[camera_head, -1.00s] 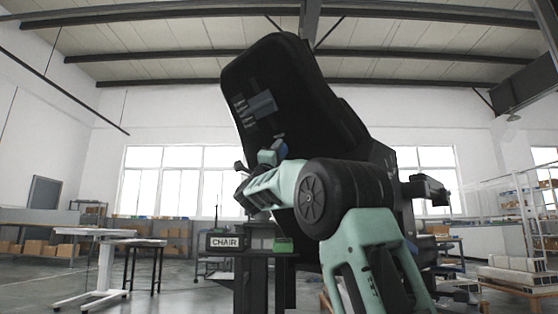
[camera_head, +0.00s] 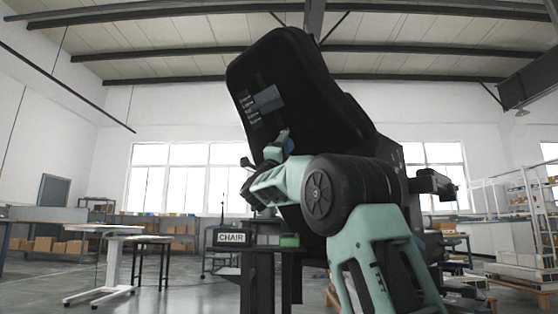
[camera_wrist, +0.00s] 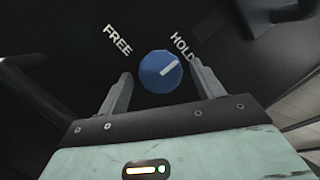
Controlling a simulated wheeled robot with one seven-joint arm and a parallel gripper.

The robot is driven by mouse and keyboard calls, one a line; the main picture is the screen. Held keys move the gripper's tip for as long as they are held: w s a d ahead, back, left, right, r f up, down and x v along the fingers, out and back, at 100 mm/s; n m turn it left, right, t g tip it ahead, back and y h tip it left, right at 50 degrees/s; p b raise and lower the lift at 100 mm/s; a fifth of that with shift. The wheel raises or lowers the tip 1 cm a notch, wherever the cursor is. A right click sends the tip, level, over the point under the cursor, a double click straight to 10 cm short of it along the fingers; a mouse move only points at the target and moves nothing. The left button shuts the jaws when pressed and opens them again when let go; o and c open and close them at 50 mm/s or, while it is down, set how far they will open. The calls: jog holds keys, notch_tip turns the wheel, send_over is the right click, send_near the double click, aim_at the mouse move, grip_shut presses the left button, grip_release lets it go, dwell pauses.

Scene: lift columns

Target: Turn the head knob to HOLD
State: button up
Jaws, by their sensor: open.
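The head knob (camera_wrist: 160,71) is a round blue dial with a white pointer line, on a black panel. In the wrist view its pointer aims up and right, toward the word HOLD (camera_wrist: 182,48). The word FREE (camera_wrist: 117,39) is at the upper left. My gripper (camera_wrist: 166,82) is open, with one finger on each side of the knob; I cannot tell whether either finger touches it. In the head view my arm reaches to the tilted black chair back (camera_head: 285,75), and the knob is hidden there.
A stand with a CHAIR sign (camera_head: 231,238) and a green box (camera_head: 289,241) is below my arm. A white table (camera_head: 103,228) stands at the left. Shelving (camera_head: 520,200) is at the right.

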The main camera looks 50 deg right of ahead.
jog(key=p+v, duration=0.2)
jog(key=v, duration=1.5)
